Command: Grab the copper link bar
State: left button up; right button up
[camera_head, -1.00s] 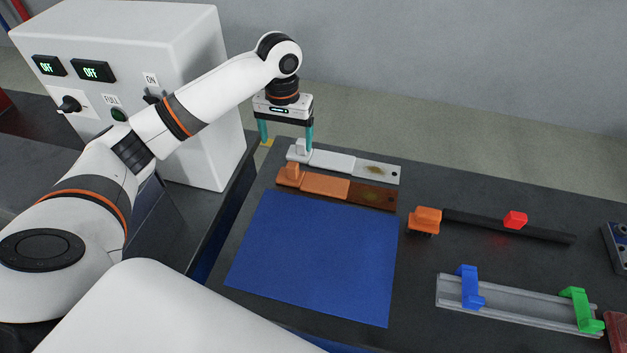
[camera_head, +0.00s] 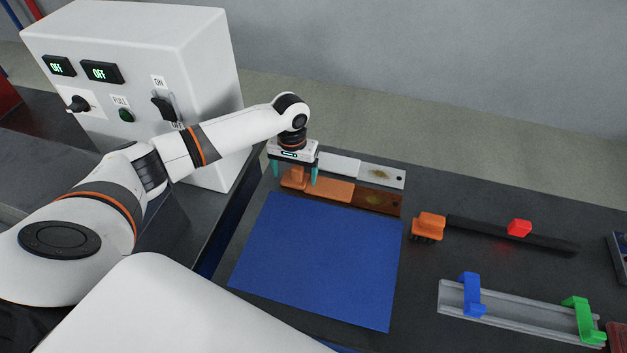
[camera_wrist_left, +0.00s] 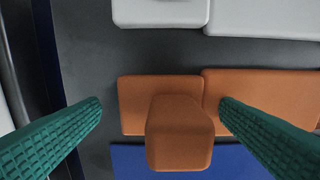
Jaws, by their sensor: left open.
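The copper link bar (camera_head: 335,188) lies on the dark bench top, just beyond the blue mat. It has a raised block at its left end and a darker brown right end. In the left wrist view its copper block (camera_wrist_left: 179,135) stands between the two green fingers. My left gripper (camera_head: 294,176) is open above the block, with one finger on either side. The fingers do not appear to press on the block (camera_wrist_left: 180,150). A silver link bar (camera_head: 341,164) lies behind the copper one, its left end hidden by the gripper. My right gripper is not in view.
The blue mat (camera_head: 318,262) lies in front of the bars. A white switch cabinet (camera_head: 205,90) stands at left.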

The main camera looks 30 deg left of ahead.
pick_arm(q)
jog(key=shift+f, duration=0.2)
jog(key=c, duration=1.5)
jog(key=shift+o, duration=0.2)
jog(key=shift+w+r, duration=0.1)
jog(key=shift+r, duration=0.1)
